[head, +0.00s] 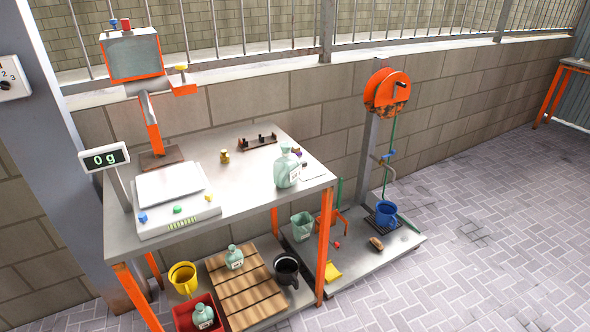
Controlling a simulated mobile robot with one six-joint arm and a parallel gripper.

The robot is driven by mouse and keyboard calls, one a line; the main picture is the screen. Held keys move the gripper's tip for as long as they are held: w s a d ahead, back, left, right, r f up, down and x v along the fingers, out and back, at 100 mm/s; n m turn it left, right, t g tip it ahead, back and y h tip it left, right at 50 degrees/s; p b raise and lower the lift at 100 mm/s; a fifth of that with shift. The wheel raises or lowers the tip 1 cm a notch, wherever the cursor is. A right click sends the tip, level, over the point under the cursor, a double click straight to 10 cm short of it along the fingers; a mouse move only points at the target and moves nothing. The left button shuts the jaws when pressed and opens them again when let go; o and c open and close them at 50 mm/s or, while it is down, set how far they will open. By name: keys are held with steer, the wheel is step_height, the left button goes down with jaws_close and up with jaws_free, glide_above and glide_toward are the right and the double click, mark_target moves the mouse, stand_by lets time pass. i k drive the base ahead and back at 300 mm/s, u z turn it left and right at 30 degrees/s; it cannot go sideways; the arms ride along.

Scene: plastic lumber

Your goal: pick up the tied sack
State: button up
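Three pale green, sack-like shapes with narrow necks and white labels are in view. I cannot tell for sure which is the tied sack. The largest sack-like shape (287,170) stands upright on the steel table (240,196), near its right front edge. A smaller one (235,258) is on the slatted wooden pallet (245,290) on the low shelf. Another small one (203,316) is in the red crate (183,318), partly cut off by the picture's lower edge. My gripper is not in view.
A scale (172,190) reading 0 g and an orange-framed device (135,57) stand on the table's left. A yellow bucket (183,276) and black mug (287,269) are below. The paving at right is clear.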

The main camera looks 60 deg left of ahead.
mark_target(286, 168)
steer(key=u, duration=0.9)
steer(key=i, duration=0.15)
steer(key=z, duration=0.4)
steer(key=k, duration=0.15)
steer(key=u, duration=2.85)
steer(key=k, duration=0.15)
steer(key=u, duration=0.85)
